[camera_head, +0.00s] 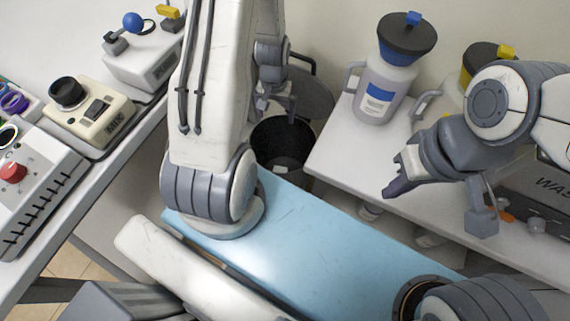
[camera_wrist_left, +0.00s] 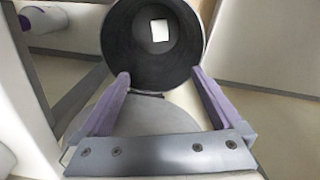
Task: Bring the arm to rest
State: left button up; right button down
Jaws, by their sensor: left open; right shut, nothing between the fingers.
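My left gripper (camera_head: 278,108) hangs from the left arm over the black round bin (camera_head: 283,145). In the left wrist view its two purple fingers (camera_wrist_left: 160,78) are spread apart with nothing between them. The bin's dark opening (camera_wrist_left: 124,45) shows beyond the fingertips, with a small white rectangular piece (camera_wrist_left: 160,30) at its bottom. My right gripper (camera_head: 391,189) is at the right, over the white table's edge. Its dark fingertips are together and hold nothing visible.
The white table (camera_head: 345,150) carries a blue-capped jug (camera_head: 382,80) and a yellow-capped jug (camera_head: 455,100) near my right arm. A left bench holds a beige device (camera_head: 90,118), a white device with a red knob (camera_head: 35,180) and a block with a blue ball (camera_head: 145,60).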

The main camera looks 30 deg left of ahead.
pick_arm(q)
notch_tip(320, 180, up, 3)
jog(key=shift+f, duration=0.1)
dwell(0.5)
jog(key=s+d+r+m, duration=0.2)
jog(key=d+r+m, duration=0.3)
jog(key=d+r, duration=0.85)
jog(key=s+d+r+m+h, duration=0.1)
jog(key=s+d+r+m, duration=0.3)
jog(key=s, duration=0.3)
jog(key=s+d+r+m, duration=0.2)
jog(key=s+d+r, duration=0.1)
jog(key=s+d, duration=0.4)
notch_tip(320, 180, up, 13)
jog(key=s+p, duration=0.1)
jog(key=p, duration=1.2)
jog(key=shift+a, duration=0.45)
